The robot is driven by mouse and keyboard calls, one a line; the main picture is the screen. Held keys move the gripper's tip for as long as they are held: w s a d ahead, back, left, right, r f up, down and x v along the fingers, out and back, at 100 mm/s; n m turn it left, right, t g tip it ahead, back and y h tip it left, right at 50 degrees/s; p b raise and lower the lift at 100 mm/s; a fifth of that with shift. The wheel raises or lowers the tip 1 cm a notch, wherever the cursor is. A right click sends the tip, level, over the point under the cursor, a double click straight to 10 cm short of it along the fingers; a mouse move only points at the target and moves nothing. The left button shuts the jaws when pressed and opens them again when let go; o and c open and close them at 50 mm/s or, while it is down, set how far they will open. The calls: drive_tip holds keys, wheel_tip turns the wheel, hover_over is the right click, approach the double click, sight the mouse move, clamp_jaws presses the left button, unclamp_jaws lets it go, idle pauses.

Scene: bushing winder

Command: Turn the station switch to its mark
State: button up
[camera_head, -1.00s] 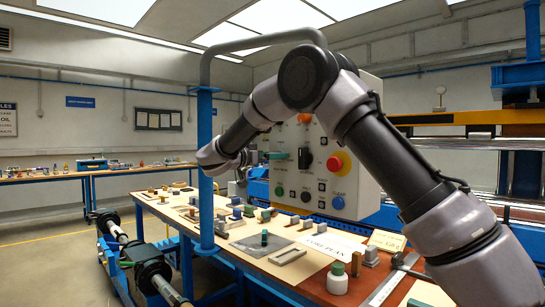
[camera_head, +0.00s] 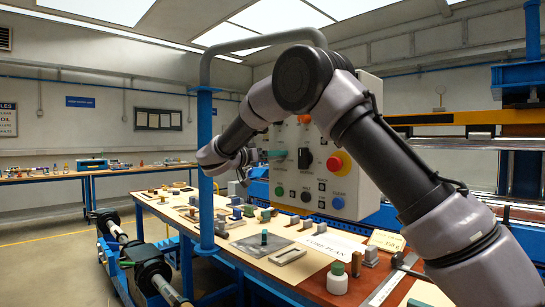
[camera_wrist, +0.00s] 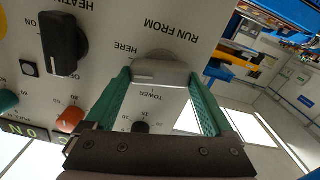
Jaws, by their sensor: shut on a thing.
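The station switch (camera_wrist: 160,68) is a grey knob on the pale control panel, under the printed words RUN FROM in the wrist view. HERE and TOWER are printed beside it. My gripper (camera_wrist: 160,80) has green fingers on both sides of the knob and is shut on it. In the head view my gripper (camera_head: 278,155) reaches the left part of the control panel (camera_head: 352,200), and the switch itself cannot be made out.
A black HEATING knob (camera_wrist: 62,42) and an orange knob (camera_wrist: 70,119) are close by on the panel. The red emergency button (camera_head: 336,163) is to the right in the head view.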

drive_tip(key=shift+w+a+f+n, duration=0.1)
drive_tip(key=shift+f+n, duration=0.05)
drive_tip(key=shift+n, duration=3.75)
drive_tip(key=shift+w+a+f+n, duration=0.1)
drive_tip(key=shift+f+n, duration=0.05)
drive_tip(key=shift+n, duration=3.75)
drive_tip(key=o, duration=1.1)
drive_tip(key=v, duration=1.1)
drive_tip(key=shift+d, duration=0.1)
